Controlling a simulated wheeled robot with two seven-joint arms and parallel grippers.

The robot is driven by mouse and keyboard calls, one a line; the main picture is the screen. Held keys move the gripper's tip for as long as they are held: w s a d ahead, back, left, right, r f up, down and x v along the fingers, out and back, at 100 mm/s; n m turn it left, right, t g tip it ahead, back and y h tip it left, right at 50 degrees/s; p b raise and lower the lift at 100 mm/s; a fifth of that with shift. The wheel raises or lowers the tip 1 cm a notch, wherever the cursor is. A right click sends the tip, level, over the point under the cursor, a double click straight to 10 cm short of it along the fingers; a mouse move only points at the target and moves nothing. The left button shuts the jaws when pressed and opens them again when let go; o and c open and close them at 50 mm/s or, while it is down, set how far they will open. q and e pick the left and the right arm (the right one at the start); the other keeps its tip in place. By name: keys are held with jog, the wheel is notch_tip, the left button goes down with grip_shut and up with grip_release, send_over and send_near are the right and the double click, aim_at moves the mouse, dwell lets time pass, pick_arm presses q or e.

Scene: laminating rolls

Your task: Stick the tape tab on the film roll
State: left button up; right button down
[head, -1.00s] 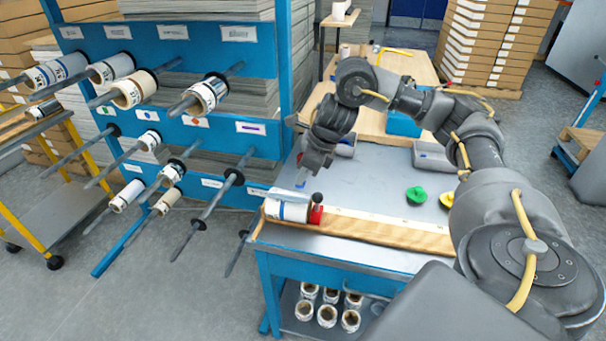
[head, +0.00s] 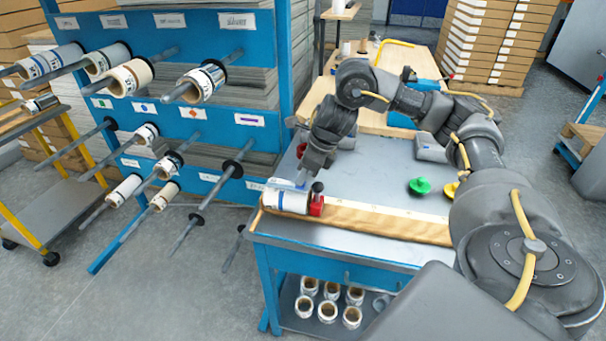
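My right gripper (head: 301,181) points down just above the roll's top right side. A small light-blue piece, seemingly the tape tab (head: 281,184), shows at the fingertips, along the roll's top edge. The fingers are too small and dark to show their gap, and I cannot tell whether the tab touches the roll. My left gripper is out of view.
A red block with a black knob (head: 317,200) stands at the roll's right end. The wooden strip (head: 390,222) runs along the table front. A green knobbed piece (head: 419,187) and a yellow one lie behind it. A blue rack (head: 190,60) with rolls on rods stands left.

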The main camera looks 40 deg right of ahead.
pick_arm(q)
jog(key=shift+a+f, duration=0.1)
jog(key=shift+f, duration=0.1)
pick_arm(e)
jog(key=shift+s+f, duration=0.1)
jog(key=shift+f, duration=0.3)
dwell(0.5)
